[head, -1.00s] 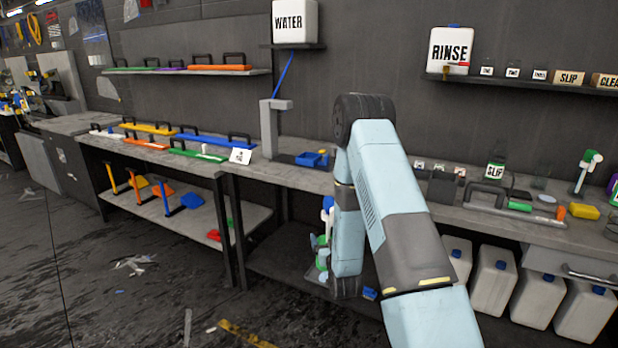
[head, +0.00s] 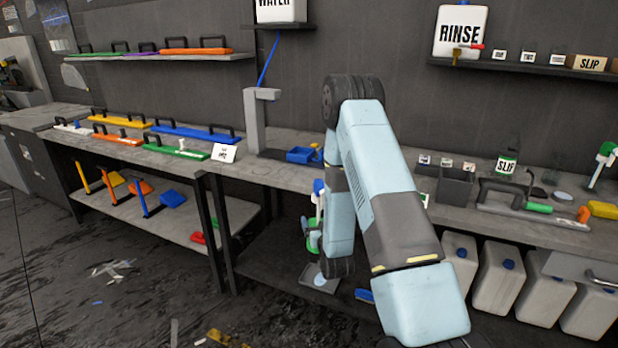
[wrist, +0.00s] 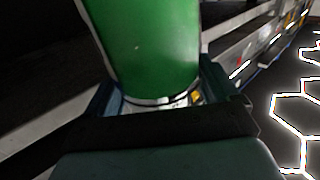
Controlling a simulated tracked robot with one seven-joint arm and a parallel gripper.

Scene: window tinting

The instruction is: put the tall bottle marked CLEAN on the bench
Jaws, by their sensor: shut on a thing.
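In the wrist view, my gripper (wrist: 162,98) is shut on a green bottle (wrist: 150,45), with one finger on each side near its lower end. The bottle's top is out of that view, and no CLEAN lettering shows on the part I see. In the head view, a green and white bottle with a blue top (head: 316,215) shows just left of my forearm, below the bench top. My arm partly hides it, and I cannot read its marking. The grey bench (head: 270,172) runs along the wall behind my arm.
Left on the bench lie several coloured handled tools (head: 190,132) and a white card (head: 225,152). White jugs (head: 497,275) stand underneath. A patch of bench left of the dark box looks partly clear.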

